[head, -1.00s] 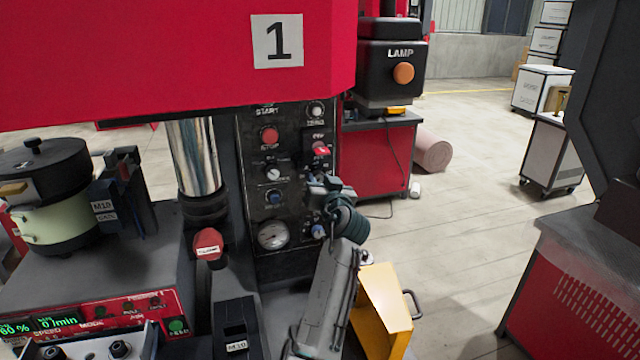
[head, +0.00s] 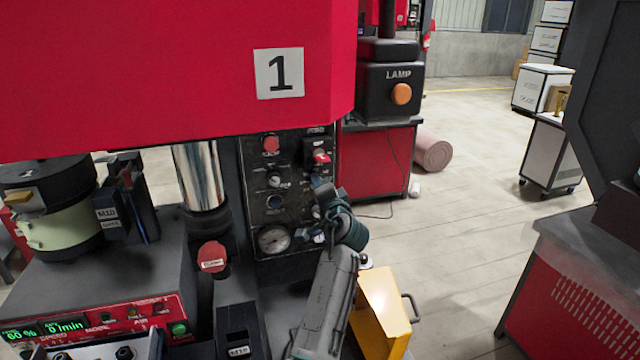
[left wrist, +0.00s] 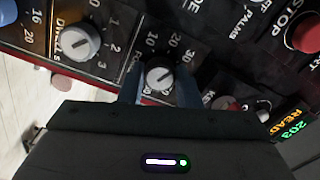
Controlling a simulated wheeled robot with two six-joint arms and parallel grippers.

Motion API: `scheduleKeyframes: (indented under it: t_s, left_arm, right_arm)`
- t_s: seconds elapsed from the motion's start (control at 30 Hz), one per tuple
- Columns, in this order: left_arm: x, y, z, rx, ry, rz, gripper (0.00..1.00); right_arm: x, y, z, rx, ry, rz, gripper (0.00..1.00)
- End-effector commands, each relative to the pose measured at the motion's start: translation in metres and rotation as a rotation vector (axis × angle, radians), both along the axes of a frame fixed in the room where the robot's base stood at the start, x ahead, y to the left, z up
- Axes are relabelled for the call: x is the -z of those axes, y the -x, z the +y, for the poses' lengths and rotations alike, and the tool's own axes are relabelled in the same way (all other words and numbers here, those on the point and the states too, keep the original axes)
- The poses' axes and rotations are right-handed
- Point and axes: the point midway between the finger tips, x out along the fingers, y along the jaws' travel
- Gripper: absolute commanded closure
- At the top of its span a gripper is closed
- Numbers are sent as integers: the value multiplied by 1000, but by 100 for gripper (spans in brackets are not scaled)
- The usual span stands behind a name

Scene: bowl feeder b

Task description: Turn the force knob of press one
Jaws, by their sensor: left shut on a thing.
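Press one is the red machine with the "1" sign (head: 279,73). Its dark control panel (head: 257,215) carries knobs, a red stop button (head: 271,144) and a round gauge (head: 273,239). In the left wrist view the force knob (left wrist: 160,78) is pale and round with a white pointer, beside a scale reading 10, 20, 30; its label is partly covered. My left gripper (left wrist: 160,90) is shut on this knob, one blue-grey finger on each side. In the head view my left gripper (head: 319,191) is at the panel's right side and hides the knob. My right gripper is not in view.
A bowl feeder (head: 60,222) stands left of the press. Open floor lies to the right.

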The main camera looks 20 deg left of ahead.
Motion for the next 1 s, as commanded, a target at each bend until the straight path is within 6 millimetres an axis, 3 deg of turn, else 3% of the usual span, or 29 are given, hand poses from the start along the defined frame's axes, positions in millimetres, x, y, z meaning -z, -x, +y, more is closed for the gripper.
scheduleKeyframes:
  t_s: [0.5, 1.0]
  left_arm:
    - [-3, 0, 1, -1, -263, 173, 92]
    - [-3, 0, 1, -2, -303, 198, 92]
  right_arm:
    - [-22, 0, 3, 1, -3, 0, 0]
    - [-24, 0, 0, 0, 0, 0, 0]
